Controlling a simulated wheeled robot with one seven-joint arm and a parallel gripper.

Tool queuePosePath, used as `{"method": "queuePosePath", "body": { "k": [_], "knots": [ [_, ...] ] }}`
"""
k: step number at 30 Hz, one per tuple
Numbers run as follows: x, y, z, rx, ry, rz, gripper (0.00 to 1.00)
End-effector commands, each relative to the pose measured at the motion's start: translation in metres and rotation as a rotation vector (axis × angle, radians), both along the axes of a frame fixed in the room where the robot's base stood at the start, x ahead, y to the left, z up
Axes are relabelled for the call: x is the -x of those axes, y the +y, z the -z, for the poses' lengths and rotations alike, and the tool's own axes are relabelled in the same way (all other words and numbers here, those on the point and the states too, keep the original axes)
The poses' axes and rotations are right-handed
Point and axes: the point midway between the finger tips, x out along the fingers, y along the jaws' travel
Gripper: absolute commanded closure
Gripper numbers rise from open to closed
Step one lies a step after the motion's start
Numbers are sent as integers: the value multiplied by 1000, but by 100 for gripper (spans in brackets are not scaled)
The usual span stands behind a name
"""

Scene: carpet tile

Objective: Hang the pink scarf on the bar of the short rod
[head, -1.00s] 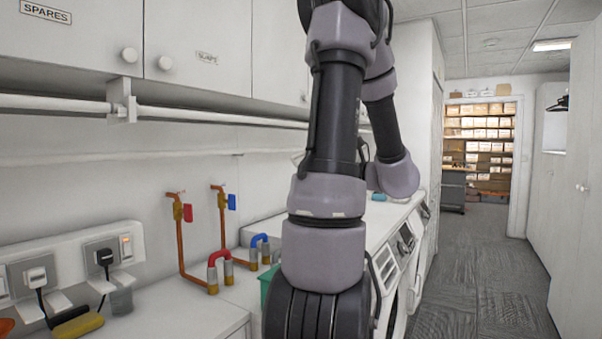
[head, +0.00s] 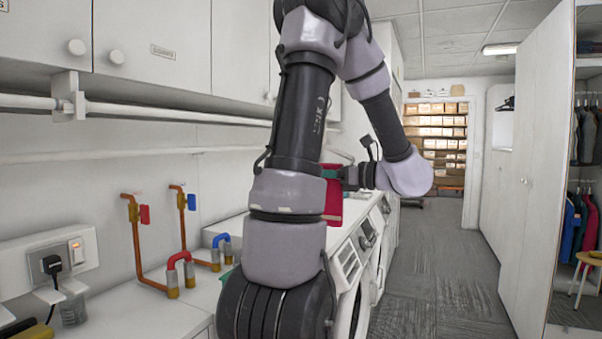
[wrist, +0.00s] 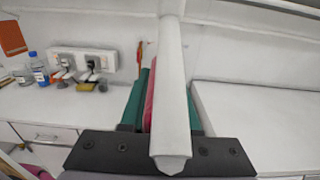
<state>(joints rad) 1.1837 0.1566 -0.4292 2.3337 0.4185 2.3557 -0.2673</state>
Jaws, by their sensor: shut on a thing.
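My gripper (head: 336,172) is at the far side of my arm in the head view, above the white machines. It is shut on the pink scarf (head: 333,203), which hangs below it as a deep pink cloth. In the wrist view the scarf (wrist: 150,100) shows as a narrow pink strip between the teal fingers. A white bar (wrist: 172,75) stretches from the wall side towards the wrist camera, in front of the fingers, and covers part of the scarf. I cannot tell whether the scarf touches it. This bar cannot be made out in the head view.
A long white rail (head: 170,114) runs along the wall under the cupboards. Pipes with red and blue handles (head: 144,214) stand on the counter's left. Sockets (wrist: 85,62) and bottles (wrist: 38,68) are at left in the wrist view. The carpeted aisle (head: 440,260) is clear.

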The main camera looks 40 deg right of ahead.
Motion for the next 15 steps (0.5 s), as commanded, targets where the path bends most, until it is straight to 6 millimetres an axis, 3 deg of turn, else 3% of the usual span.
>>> {"method": "queuePosePath", "body": {
  "k": [15],
  "knots": [
    [56, -21, 0, -1, 0, 2, 100]
  ]
}}
